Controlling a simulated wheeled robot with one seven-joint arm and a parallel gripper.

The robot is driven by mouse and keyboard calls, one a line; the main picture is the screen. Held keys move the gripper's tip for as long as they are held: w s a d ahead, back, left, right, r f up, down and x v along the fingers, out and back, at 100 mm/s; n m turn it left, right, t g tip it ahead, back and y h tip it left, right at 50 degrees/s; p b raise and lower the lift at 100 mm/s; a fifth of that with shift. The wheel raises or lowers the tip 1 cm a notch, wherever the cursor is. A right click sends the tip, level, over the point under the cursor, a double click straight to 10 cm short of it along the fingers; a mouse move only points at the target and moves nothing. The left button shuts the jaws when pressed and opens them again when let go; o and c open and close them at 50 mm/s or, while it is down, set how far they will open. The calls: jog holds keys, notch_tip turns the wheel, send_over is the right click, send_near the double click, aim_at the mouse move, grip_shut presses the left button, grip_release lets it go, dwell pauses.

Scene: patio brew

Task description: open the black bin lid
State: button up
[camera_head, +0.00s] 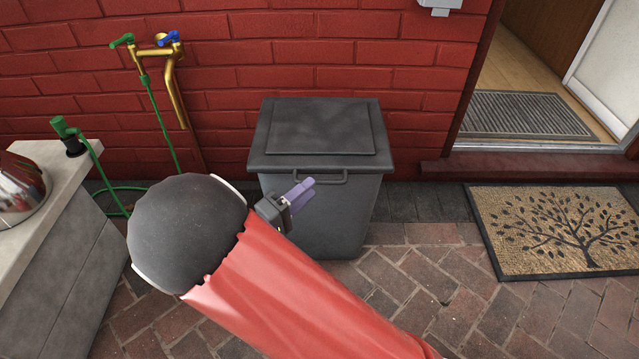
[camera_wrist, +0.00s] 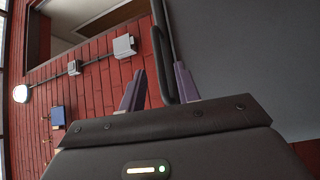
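The black bin (camera_head: 335,215) stands against the brick wall, and its lid (camera_head: 320,130) lies flat and shut on top. A bar handle (camera_head: 320,180) sits at the lid's front edge. My gripper (camera_head: 305,187) is at the left part of this handle, its purple fingers close to the bar. In the wrist view, my gripper (camera_wrist: 160,69) has its two fingers apart. The dark handle (camera_wrist: 163,65) runs between them, nearer the right finger; contact is unclear. The bin's dark side (camera_wrist: 245,60) fills the right of that view.
Brass taps (camera_head: 165,55) with a green hose are on the wall at left. A stone counter (camera_head: 65,235) holding a shiny metal object (camera_head: 18,190) stands at left. A doormat (camera_head: 555,230) lies at right before an open doorway. Brick paving right of the bin is clear.

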aim_at(318, 182)
jog(key=shift+x, duration=2.1)
grip_shut()
